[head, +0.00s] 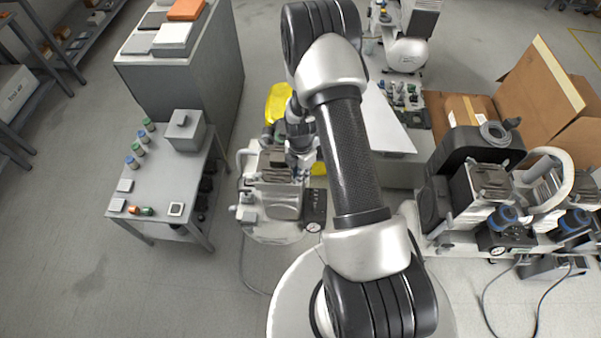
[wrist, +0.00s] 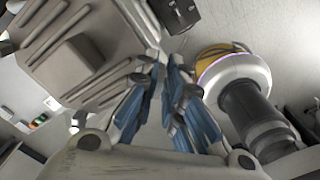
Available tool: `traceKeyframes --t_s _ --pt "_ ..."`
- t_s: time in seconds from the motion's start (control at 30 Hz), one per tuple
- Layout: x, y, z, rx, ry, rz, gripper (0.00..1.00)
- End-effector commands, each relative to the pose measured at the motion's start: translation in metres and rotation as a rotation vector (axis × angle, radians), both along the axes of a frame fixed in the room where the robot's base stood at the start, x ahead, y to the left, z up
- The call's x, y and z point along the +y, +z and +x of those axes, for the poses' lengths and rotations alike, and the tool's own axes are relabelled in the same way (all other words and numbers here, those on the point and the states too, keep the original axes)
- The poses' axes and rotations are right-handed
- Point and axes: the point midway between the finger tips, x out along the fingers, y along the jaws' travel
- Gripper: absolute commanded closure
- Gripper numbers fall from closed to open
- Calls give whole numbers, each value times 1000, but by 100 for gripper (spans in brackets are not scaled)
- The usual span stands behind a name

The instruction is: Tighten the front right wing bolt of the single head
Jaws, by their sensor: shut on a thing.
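The single-head compressor (head: 280,203) stands on the floor left of centre in the head view, partly hidden by my arm. Its grey finned head (wrist: 85,65) fills the upper left of the wrist view. My gripper (wrist: 167,75) points at the right edge of this head, with its blue-padded fingers close together. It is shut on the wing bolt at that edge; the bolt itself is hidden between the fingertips. In the head view my gripper (head: 300,160) is over the compressor's back right side, mostly covered by my arm.
A grey side table (head: 165,185) with small jars is left of the compressor. A larger compressor (head: 490,185) and an open cardboard box (head: 540,85) stand at right.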

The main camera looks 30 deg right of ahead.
Motion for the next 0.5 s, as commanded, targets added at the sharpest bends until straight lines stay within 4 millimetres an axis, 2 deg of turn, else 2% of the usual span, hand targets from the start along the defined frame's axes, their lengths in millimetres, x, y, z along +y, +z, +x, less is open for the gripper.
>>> traceKeyframes --t_s 0.27,0.5 --pt "0 0 0 0 -26 0 100" --pt "0 0 -2 0 -147 0 100"
